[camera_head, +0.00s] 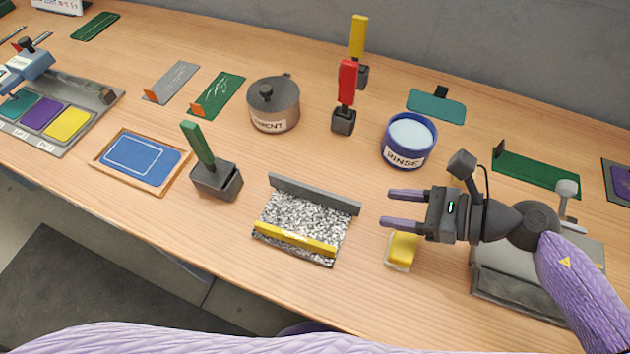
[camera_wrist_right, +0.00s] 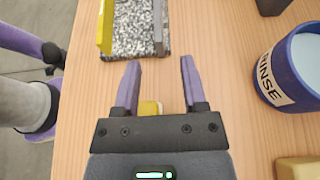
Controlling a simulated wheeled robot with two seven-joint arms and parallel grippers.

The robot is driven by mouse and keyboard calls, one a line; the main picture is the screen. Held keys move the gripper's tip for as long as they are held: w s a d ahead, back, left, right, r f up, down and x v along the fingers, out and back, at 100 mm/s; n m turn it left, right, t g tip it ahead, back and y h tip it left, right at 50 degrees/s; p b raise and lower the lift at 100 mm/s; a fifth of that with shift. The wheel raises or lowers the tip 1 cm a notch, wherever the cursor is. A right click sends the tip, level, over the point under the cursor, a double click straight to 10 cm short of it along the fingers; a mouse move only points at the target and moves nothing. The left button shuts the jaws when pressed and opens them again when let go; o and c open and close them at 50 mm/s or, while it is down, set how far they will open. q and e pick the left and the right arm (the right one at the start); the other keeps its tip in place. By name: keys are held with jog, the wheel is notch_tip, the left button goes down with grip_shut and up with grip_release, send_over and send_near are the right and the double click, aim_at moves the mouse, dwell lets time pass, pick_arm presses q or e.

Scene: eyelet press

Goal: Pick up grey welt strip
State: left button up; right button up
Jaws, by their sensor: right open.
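A grey strip (camera_head: 315,193) stands along the back edge of a speckled black-and-white mat (camera_head: 305,218) in the head view. A yellow strip (camera_head: 294,239) lies along the mat's front edge. In the right wrist view the grey strip (camera_wrist_right: 158,27) is at the top, right of the yellow strip (camera_wrist_right: 105,27). My right gripper (camera_head: 389,209) is open and empty, just right of the mat, its fingers pointing towards it. The fingers (camera_wrist_right: 158,75) are apart from the strip in the wrist view. My left gripper does not show.
A yellow block (camera_head: 403,248) lies below the right gripper. A blue rinse pot (camera_head: 408,140) and a cement pot (camera_head: 274,104) stand behind. A green-handled tool block (camera_head: 215,180) stands left of the mat. The table between mat and gripper is clear.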

aim_at(350, 201)
jog(key=x, duration=0.7)
jog(key=shift+a+r, duration=0.2)
jog(key=shift+r, duration=0.2)
jog(key=shift+d, duration=0.1)
grip_shut()
